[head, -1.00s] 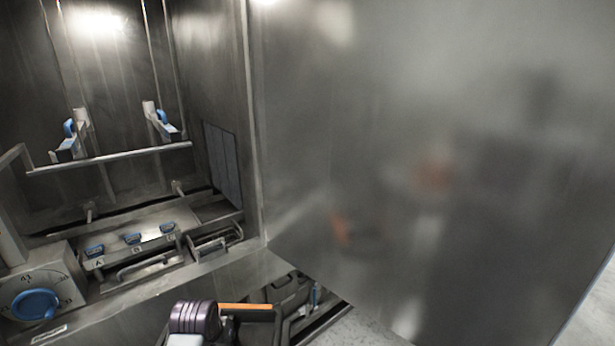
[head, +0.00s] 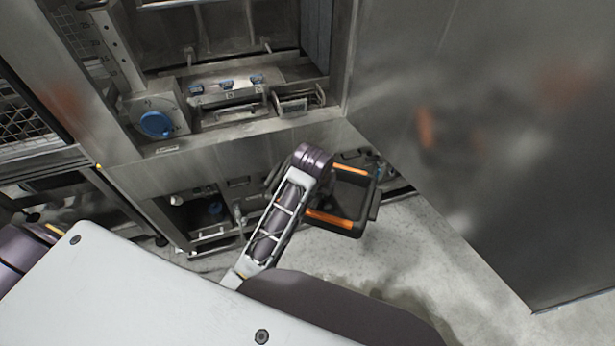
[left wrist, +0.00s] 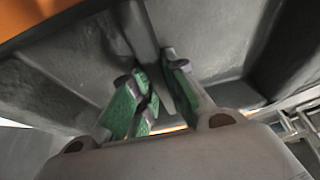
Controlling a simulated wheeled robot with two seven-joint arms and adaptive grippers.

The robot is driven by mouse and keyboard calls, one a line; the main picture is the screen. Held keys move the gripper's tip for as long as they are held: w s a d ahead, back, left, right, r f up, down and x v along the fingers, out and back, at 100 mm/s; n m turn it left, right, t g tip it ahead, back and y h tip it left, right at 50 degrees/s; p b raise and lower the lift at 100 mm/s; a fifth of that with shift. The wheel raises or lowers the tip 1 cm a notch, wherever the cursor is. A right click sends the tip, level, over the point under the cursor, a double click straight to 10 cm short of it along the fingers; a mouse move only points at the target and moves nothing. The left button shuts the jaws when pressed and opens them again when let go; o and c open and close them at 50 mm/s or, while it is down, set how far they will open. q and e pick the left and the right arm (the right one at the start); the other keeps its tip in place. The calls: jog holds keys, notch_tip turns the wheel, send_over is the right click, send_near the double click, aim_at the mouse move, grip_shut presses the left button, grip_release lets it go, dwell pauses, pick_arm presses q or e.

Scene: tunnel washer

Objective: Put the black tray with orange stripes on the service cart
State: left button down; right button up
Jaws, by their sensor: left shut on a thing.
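The black tray with orange stripes (head: 350,197) hangs in front of the washer's lower frame in the head view, above the grey floor. Its dark inside and two orange stripes show; my arm covers its left part. My left gripper is hidden behind my wrist in the head view. In the left wrist view its green-padded fingers (left wrist: 150,68) are at the tray's dark grey wall, shut on it. An orange stripe crosses that view's top left corner. My right gripper is not in view. I cannot make out a service cart for sure.
The steel washer has a blue knob (head: 156,125) and a drawer with blue tabs (head: 228,93). A large steel door panel (head: 480,150) stands on the right. A wire-mesh unit (head: 22,125) is at far left. Bare floor (head: 430,270) lies below the tray.

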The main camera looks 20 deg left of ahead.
aim_at(342, 201)
pick_arm(q)
jog(key=d, duration=0.4)
jog(key=s+d, duration=0.1)
jog(key=d, duration=0.2)
jog(key=shift+f, duration=0.2)
jog(key=shift+a, duration=0.1)
jog(key=shift+a, duration=0.1)
